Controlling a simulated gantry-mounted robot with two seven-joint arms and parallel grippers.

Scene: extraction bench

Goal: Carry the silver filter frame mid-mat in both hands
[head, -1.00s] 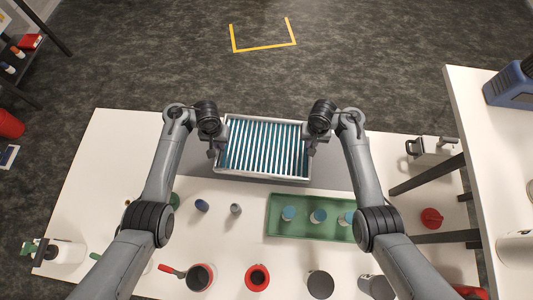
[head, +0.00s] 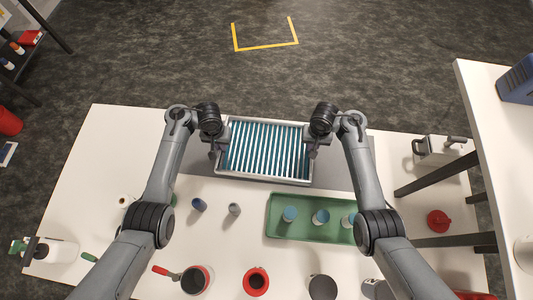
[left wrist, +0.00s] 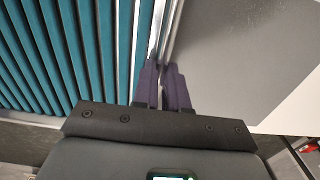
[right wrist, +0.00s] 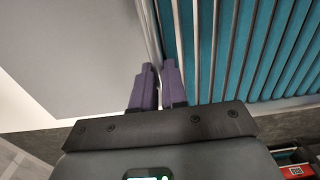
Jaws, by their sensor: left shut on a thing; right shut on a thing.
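The silver filter frame (head: 265,178), with teal pleats and pale slats, is level between my two grippers over the grey mat (head: 345,165). My left gripper (head: 216,150) is shut on its left side rim; the left wrist view shows the purple fingers (left wrist: 164,85) on either side of that rim. My right gripper (head: 311,150) is shut on the right side rim, with its purple fingers (right wrist: 159,85) on either side in the right wrist view. I cannot tell how far the frame is above the mat. The frame hides much of the mat.
A green tray (head: 290,232) with several capped jars stands nearer, right of centre. Small bottles (head: 199,204), a red-rimmed cup (head: 256,281) and other vessels stand along the near side. A metal device (head: 440,150) is at the right.

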